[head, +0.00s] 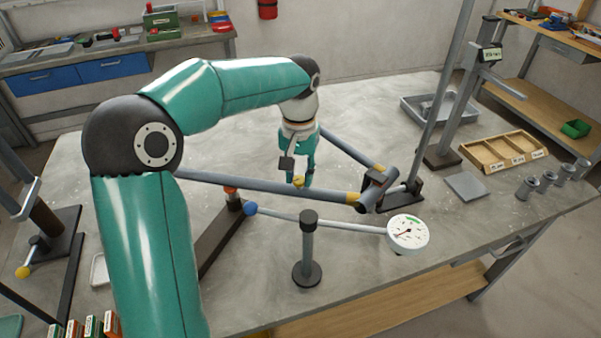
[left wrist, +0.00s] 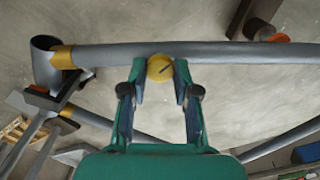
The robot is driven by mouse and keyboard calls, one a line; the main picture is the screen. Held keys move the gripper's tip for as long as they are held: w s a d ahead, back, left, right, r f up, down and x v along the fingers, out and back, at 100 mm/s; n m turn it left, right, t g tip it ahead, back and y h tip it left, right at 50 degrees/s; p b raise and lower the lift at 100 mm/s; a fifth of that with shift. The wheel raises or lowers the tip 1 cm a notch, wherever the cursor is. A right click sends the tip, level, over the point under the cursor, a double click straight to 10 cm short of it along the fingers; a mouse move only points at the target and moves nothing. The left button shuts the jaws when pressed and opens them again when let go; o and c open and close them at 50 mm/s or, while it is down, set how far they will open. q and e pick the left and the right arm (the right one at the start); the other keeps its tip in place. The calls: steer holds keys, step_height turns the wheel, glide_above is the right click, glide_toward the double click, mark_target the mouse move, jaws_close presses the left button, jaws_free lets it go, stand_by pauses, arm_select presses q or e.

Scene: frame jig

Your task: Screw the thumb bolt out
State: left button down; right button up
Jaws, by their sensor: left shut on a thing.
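The yellow thumb bolt (head: 299,182) sits at the grey frame tube (head: 235,186), about midway along it. In the left wrist view the bolt (left wrist: 160,68) shows as a round yellow head with a dark slot mark, at the tube's lower edge. My left gripper (head: 301,177) points down at the bolt from above. In the left wrist view its two fingertips (left wrist: 160,72) are on either side of the bolt head, shut on it. The bolt's shank is hidden. My right gripper is not in view.
A dial gauge (head: 408,234) on a rod and dark post (head: 308,248) stands in front of the tube. The frame's tube junction (head: 372,190) is to the right. A wooden tray (head: 503,151), a grey tray (head: 440,110) and several grey cylinders (head: 548,178) stand further right.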

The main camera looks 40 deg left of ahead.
mark_target(299, 179)
arm_select(q)
steer(key=n, duration=0.5)
steer(key=shift+s+f+n, duration=0.2)
steer(key=shift+n, duration=0.1)
steer(key=n, duration=0.5)
steer(key=shift+d+n, duration=0.1)
steer(key=shift+n, duration=0.3)
steer(key=c, duration=0.8)
jaws_free()
steer(key=shift+r, duration=0.1)
steer(key=shift+c, duration=0.2)
steer(key=shift+w, duration=0.1)
steer(key=shift+r, duration=0.5)
step_height(299, 179, up, 11)
